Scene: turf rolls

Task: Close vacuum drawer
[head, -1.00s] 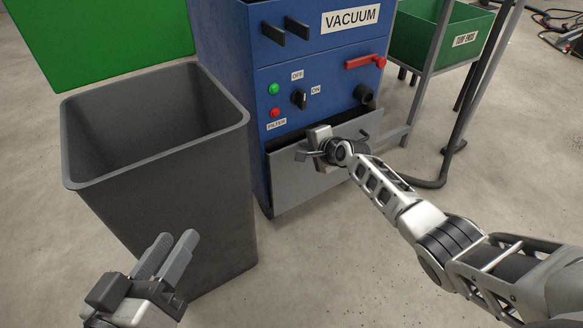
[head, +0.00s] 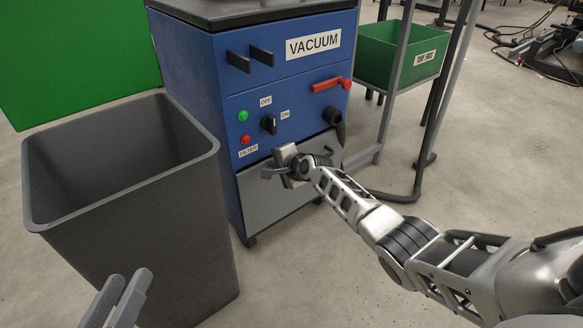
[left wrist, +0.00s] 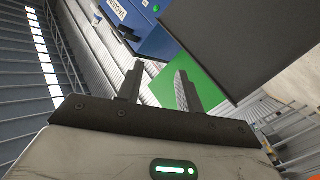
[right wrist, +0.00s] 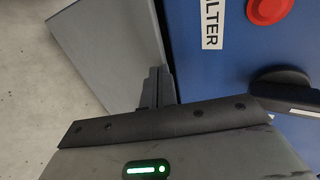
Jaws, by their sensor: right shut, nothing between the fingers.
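The blue vacuum cabinet (head: 285,95) stands in the middle of the head view, with a plain grey drawer front (head: 270,205) low on its face. My right gripper (head: 286,166) is at the drawer's upper edge and covers part of it. In the right wrist view, the shut fingers (right wrist: 157,86) are empty beside the grey panel (right wrist: 105,45); contact is unclear. I cannot tell whether a gap remains behind the drawer front. My left gripper (head: 118,300) is low in the head view, fingers apart and empty (left wrist: 160,85).
A grey open bin (head: 130,220) stands close to the cabinet's left, above my left gripper in the picture. A red handle (head: 328,85), a black knob (head: 268,124) and lamps sit above the drawer. A green container (head: 400,55) on a metal frame stands at right.

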